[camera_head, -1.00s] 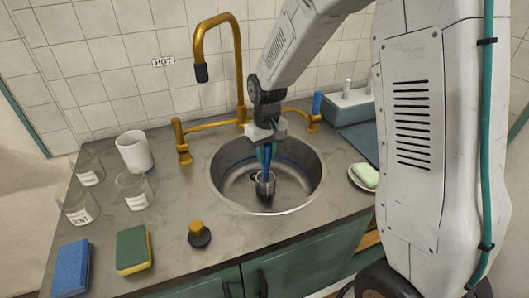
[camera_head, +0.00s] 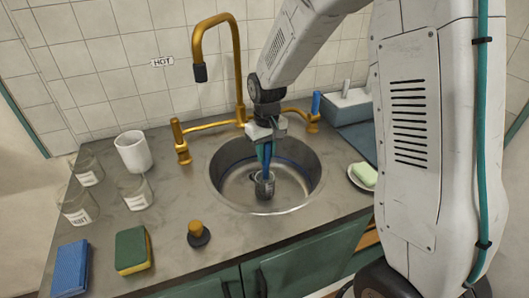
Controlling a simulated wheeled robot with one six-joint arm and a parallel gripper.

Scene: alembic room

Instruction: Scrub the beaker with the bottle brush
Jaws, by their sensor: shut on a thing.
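My gripper (camera_head: 264,150) points down into the round steel sink (camera_head: 225,197) below the gold tap. It is shut on the blue handle of the bottle brush (camera_head: 266,166), and the handle runs downward. The beaker (camera_head: 264,187) is a small grey glass vessel standing in the sink basin. The lower end of the brush goes in at the beaker's mouth. The bristles are hidden inside it.
The gold tap (camera_head: 238,60) rises behind the sink. Glass jars (camera_head: 135,192) and a white cup (camera_head: 134,151) stand at left. A sponge (camera_head: 133,251), a blue block (camera_head: 70,268) and a gold-topped plug (camera_head: 198,234) lie in front. A soap dish (camera_head: 361,180) sits right.

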